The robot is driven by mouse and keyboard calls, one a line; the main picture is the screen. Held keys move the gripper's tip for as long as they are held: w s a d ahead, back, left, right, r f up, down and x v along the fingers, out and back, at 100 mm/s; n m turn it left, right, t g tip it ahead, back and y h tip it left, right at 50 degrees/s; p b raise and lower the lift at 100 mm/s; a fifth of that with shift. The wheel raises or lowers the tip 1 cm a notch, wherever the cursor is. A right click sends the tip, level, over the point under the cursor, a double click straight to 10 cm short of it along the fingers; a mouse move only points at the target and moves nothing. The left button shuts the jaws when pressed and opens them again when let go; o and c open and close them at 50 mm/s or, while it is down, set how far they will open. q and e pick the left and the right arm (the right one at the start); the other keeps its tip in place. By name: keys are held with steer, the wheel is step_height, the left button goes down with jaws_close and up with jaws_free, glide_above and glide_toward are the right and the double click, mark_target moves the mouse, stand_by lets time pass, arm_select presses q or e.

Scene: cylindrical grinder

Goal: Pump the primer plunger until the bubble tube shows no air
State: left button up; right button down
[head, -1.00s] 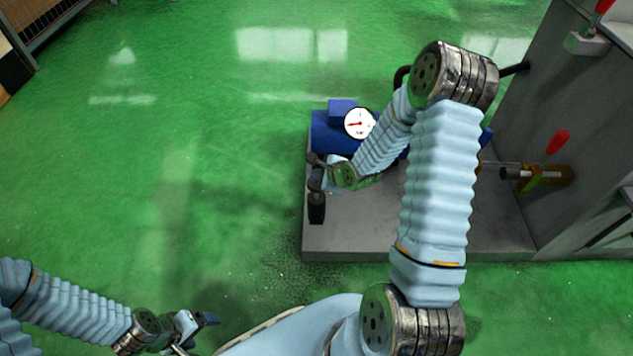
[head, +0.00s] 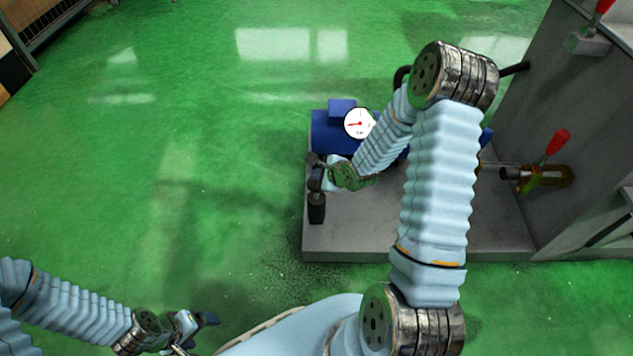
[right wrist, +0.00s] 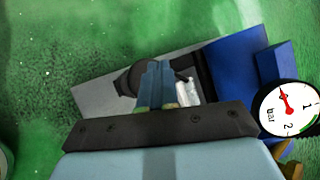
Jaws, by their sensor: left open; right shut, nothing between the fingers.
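The primer plunger seems to be the black upright piece (head: 316,208) at the near left of the grey base. In the right wrist view its round black top (right wrist: 132,79) is partly hidden by my fingers. My right gripper (head: 315,180) is shut and empty, just above or on this piece; contact cannot be told. Its fingers (right wrist: 157,82) also show in the right wrist view. A small clear tube (right wrist: 187,92), possibly the bubble tube, stands beside them; its contents cannot be made out. My left gripper (head: 198,325) is open and empty, low over the floor.
A blue unit (head: 330,130) with a white gauge (head: 359,124) stands behind on the grey base (head: 350,240). A red-handled valve (head: 556,145) and the grey machine wall (head: 530,115) are at right. The green floor at left is clear.

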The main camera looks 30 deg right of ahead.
steer(key=shift+f+b, duration=0.35)
steer(key=shift+f, duration=0.05)
steer(key=shift+f+b, duration=1.35)
steer(key=shift+f, duration=0.35)
stand_by(1.3)
steer(key=shift+r, duration=0.15)
steer(key=shift+r+p, duration=1.6)
steer(key=shift+r, duration=0.35)
steer(key=shift+r, duration=0.1)
step_height(320, 180, up, 5)
steer(key=p, duration=0.4)
